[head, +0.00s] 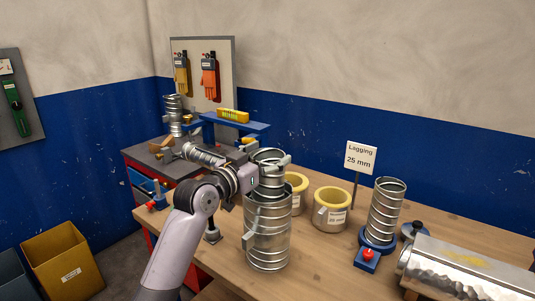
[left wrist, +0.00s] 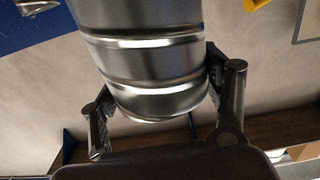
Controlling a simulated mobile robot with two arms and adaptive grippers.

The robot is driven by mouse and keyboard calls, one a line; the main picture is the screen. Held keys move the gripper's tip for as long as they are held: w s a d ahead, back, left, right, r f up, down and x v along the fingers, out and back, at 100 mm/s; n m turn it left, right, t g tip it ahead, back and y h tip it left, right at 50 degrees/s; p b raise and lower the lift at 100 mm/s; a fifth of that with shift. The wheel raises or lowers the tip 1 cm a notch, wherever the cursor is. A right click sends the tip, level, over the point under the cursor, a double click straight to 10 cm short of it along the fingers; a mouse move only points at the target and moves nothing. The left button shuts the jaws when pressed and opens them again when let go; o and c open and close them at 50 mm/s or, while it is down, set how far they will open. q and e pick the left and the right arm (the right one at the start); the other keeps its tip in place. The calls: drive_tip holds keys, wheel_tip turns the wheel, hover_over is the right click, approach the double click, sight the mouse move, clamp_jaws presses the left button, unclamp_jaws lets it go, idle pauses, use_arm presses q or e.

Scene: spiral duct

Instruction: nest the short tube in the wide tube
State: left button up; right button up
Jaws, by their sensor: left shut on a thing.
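The short tube (head: 270,180) is a shiny ribbed metal duct piece, held upright. My left gripper (head: 269,162) is shut on it near its upper part. In the left wrist view the tube (left wrist: 150,65) fills the space between the two fingers (left wrist: 160,105). The wide tube (head: 268,238) is a larger ribbed metal cylinder standing upright on the wooden bench. The short tube is over the wide tube's mouth, and its lower end meets the wide tube's rim in the picture. I cannot tell how far it is inside. My right gripper is not in view.
Two yellow-lined collars (head: 331,210) stand behind and right of the wide tube. A slender ribbed tube (head: 387,208) stands on a blue base farther right. A large metal cylinder (head: 470,272) lies at the right front. The bench (head: 325,270) is clear between these.

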use_arm(q)
drive_tip(key=shift+f+b, duration=1.35)
drive_tip(key=shift+f, duration=1.1)
drive_tip(key=o, duration=1.9)
drive_tip(key=shift+c, duration=0.2)
drive_tip(key=shift+o, duration=0.3)
